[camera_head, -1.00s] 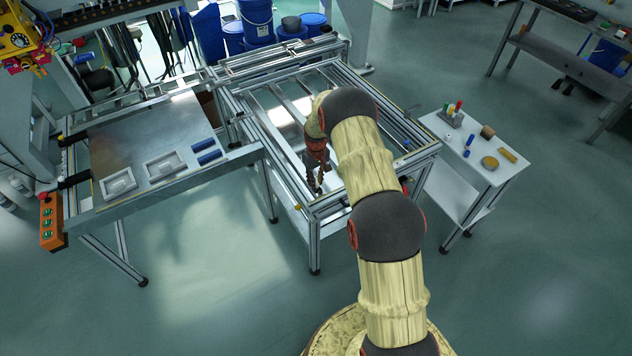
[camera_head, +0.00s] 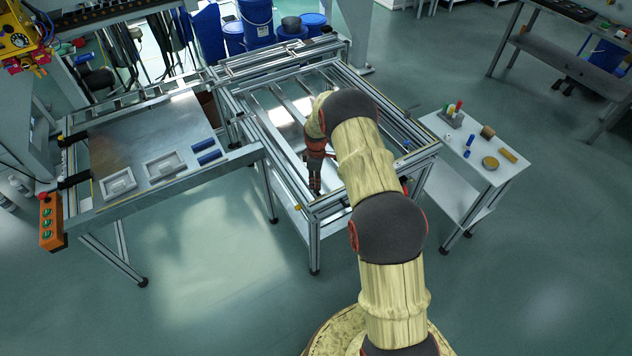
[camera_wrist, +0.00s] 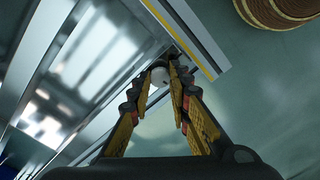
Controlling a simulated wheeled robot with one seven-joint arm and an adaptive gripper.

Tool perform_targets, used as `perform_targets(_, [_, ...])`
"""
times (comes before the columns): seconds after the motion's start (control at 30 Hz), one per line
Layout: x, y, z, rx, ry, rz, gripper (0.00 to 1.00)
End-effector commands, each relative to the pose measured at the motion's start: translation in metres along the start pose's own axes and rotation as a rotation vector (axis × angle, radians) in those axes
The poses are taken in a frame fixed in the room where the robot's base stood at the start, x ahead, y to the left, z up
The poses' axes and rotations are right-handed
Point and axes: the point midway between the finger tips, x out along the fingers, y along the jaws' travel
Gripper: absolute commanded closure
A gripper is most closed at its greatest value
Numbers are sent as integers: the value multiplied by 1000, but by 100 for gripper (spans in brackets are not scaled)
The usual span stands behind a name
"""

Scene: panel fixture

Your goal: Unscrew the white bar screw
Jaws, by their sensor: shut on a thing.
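The white bar screw (camera_wrist: 159,76) shows in the wrist view as a small round white head between my fingertips, beside the metal frame bar. My gripper (camera_wrist: 162,70) is shut on it, with the fingers on both sides of the head. In the head view my gripper (camera_head: 316,188) points down at the front left part of the frame fixture (camera_head: 336,204). The screw cannot be made out in the head view. Its shaft is hidden.
A metal table with two white trays (camera_head: 118,183) stands to the left. A small white side table (camera_head: 478,182) with several small items stands to the right. Aluminium bars (camera_head: 283,99) cross the fixture behind my gripper. Open floor lies in front.

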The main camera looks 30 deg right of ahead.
Motion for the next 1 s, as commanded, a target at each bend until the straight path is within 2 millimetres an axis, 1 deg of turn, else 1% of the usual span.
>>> perform_targets(0.3, [-2, 2, -1, -73, 1, 3, 100])
perform_targets(0.7, [-2, 2, -1, -79, 1, 3, 100])
perform_targets(0.73, [-2, 2, -1, -79, 1, 3, 80])
perform_targets(1.0, [-1, 1, 0, -78, 1, 2, 65])
